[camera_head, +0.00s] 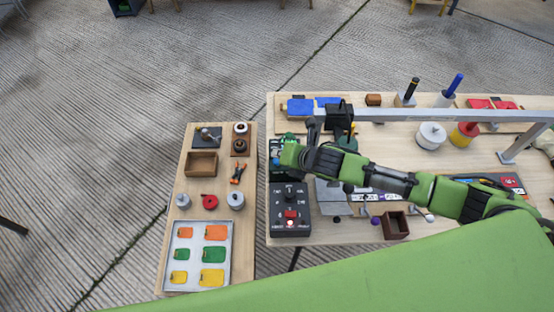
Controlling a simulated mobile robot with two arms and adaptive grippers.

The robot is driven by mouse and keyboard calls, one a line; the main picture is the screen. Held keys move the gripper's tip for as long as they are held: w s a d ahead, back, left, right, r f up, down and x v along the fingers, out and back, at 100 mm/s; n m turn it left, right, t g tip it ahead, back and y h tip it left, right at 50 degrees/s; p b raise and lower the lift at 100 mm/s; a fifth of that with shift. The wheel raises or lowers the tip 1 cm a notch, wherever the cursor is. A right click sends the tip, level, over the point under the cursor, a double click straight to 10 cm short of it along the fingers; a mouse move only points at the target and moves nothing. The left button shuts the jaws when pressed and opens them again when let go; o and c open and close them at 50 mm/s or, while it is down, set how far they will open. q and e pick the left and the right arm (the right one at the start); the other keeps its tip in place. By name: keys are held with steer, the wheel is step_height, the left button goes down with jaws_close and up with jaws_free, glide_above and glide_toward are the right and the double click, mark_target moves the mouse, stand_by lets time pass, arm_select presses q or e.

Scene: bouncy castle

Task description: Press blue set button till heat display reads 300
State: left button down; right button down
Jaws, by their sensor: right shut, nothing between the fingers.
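My right arm reaches in from the right across the larger table. Its gripper (285,157) is shut and empty over a small dark device (276,147) at the table's left edge. A small blue spot (276,161) shows right beside the fingertips; I cannot tell whether it is the set button or whether the fingers touch it. The gripper hides much of that device, and no heat display reading can be made out. Just below stands a black control box (278,212) with a dial, white markings and a red button (291,214). My left gripper is not in view.
A metal rail (400,115) on posts crosses above the larger table (350,236). White and yellow spools and a brown box (396,225) stand there. A smaller table (174,218) at the left holds a tray (225,282) of coloured pieces. A gap separates the tables.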

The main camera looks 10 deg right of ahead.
steer(key=shift+f, duration=0.1)
stand_by(0.5)
steer(key=shift+f, duration=0.35)
steer(key=shift+f+b, duration=0.5)
steer(key=shift+f, duration=0.35)
stand_by(1.0)
steer(key=shift+r, duration=0.15)
steer(key=shift+r+p, duration=1.1)
steer(key=shift+p, duration=0.2)
step_height(320, 180, up, 5)
steer(key=p, duration=0.5)
steer(key=shift+r, duration=0.1)
